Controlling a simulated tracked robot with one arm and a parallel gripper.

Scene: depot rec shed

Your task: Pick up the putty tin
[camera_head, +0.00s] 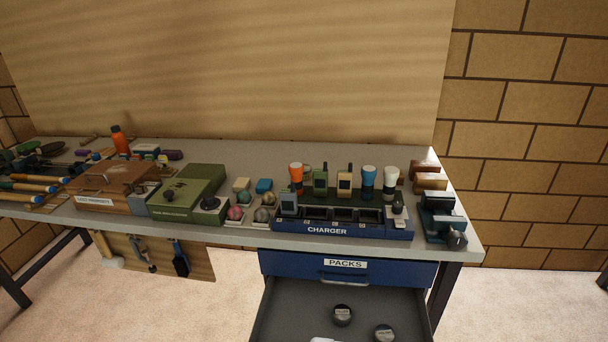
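Two small dark round tins with pale labelled tops lie in the open drawer (290,300) below the bench. One tin (342,315) is near the middle of the drawer, and the other tin (384,334) is nearer and to the right, close to the bottom picture edge. Their labels are too small to read, so I cannot tell which is the putty tin. A white thing at the bottom edge of the drawer is mostly cut off. My gripper is not in view.
The drawer front is marked PACKS (345,264). Above it, the bench (270,152) holds a blue charger (328,230) with radios and torches, a green box (187,195), a wooden case (115,185) and a vise-like tool (440,218). Tools hang from a board (196,266) at left.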

